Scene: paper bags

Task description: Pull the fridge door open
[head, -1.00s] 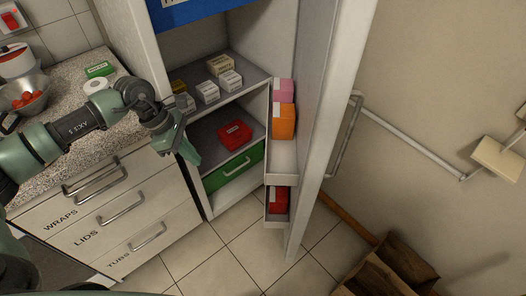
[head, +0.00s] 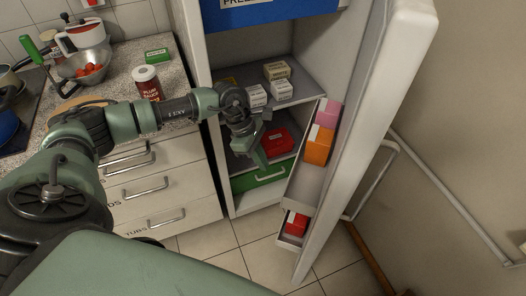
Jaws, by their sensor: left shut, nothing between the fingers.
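The fridge door (head: 372,120) stands wide open on the right, with its inner shelves facing left and its handle (head: 378,180) on the far side. The fridge interior (head: 300,75) is exposed, with small boxes on its shelves and a green drawer (head: 262,177) low down. My left gripper (head: 262,163) is shut and empty, pointing down in front of the fridge opening, left of the door. It overlaps the red box and green drawer in the picture; contact cannot be told. My right gripper is not in view.
The counter (head: 178,85) at left holds a red-labelled jar (head: 147,84), a bowl of tomatoes (head: 86,68) and a green box (head: 157,55). Drawers with bar handles (head: 145,186) are below. Door shelves hold pink and orange boxes (head: 319,143). Tiled floor (head: 245,256) is clear in front.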

